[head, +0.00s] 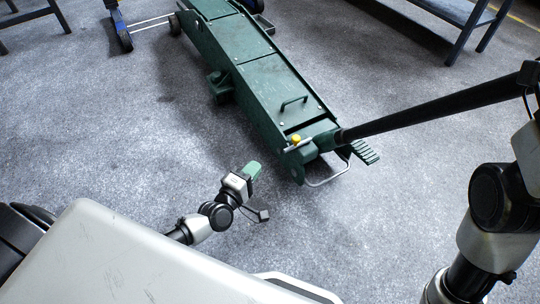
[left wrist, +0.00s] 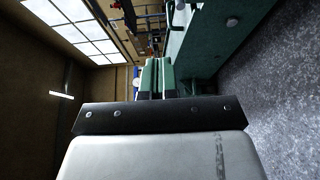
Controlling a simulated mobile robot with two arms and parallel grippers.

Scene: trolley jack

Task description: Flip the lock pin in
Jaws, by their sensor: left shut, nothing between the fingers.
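The green trolley jack (head: 270,85) stands on the floor, running from the top of the head view to its centre. Its near end has a yellow knob (head: 296,138) and a thin pale rod just below it; I cannot tell for sure which part is the lock pin. A long black handle (head: 430,110) rises from this end to the right. My left gripper (head: 254,169) is shut and empty, left of the jack's near end and apart from it. Its green fingers (left wrist: 157,78) are together in the left wrist view, beside a green wall. My right gripper is not in view.
A ribbed green pedal (head: 365,152) and a metal loop (head: 328,178) stick out at the jack's near end. A dark bench frame (head: 455,20) stands at the top right.

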